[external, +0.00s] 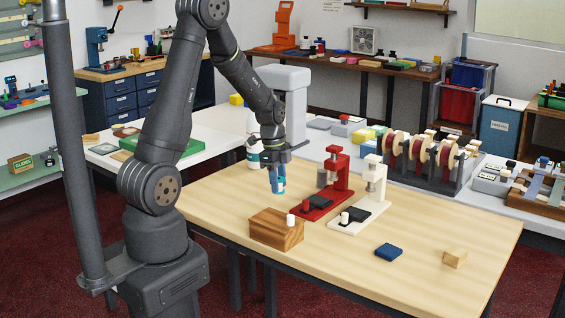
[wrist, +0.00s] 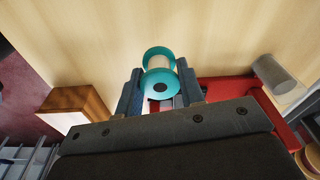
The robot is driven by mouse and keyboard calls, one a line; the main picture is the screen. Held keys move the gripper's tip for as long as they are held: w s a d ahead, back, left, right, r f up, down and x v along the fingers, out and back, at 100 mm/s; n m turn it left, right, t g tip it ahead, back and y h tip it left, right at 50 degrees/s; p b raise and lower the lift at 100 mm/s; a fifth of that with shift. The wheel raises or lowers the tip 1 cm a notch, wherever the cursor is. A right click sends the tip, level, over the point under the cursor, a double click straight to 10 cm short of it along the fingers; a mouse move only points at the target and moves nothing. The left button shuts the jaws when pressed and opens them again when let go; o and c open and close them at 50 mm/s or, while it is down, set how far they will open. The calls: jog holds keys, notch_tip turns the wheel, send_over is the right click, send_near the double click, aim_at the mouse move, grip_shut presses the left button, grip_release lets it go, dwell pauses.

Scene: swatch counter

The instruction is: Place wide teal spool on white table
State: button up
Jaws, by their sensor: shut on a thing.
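My gripper (external: 277,176) is shut on the teal spool (external: 279,186), holding it above the light wood table, behind the wooden block and left of the red press. In the wrist view the spool (wrist: 159,80) sits between the two fingers (wrist: 158,92), its teal flanges and pale core showing. A white table (external: 222,122) stands behind the wood table, with a white-topped stretch running on to the right.
A wooden block (external: 276,230), red press (external: 328,188), white press (external: 366,200), dark blue block (external: 388,252) and small wood block (external: 455,257) stand on the wood table (external: 340,265).

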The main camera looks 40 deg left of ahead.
jog(key=s+d+r, duration=0.6)
jog(key=d+r, duration=0.1)
jog(key=d, duration=0.3)
jog(key=n+t+y, duration=0.1)
jog(key=n, duration=1.5)
send_over(292, 191)
notch_tip(292, 191, down, 8)
jog(key=shift+a, duration=0.15)
jog(key=s+d+r+n, duration=0.1)
jog(key=s+d+r, duration=0.3)
jog(key=s+d, duration=0.3)
jog(key=s+d+r+n, duration=0.1)
jog(key=s+d+r, duration=0.35)
jog(key=s, duration=0.45)
jog(key=shift+y, duration=0.3)
jog(key=w+a+f, duration=0.2)
jog(key=a, duration=0.1)
jog(key=w+a+f, duration=0.2)
jog(key=a, duration=0.1)
jog(key=w+a+f, duration=0.2)
jog(key=a, duration=0.1)
jog(key=shift+w+a+f, duration=0.15)
jog(key=shift+w+f, duration=0.1)
jog(key=shift+f, duration=0.15)
jog(key=shift+a+f, duration=0.1)
jog(key=shift+f, duration=0.05)
jog(key=shift+w+f, duration=0.1)
jog(key=shift+f, duration=1.85)
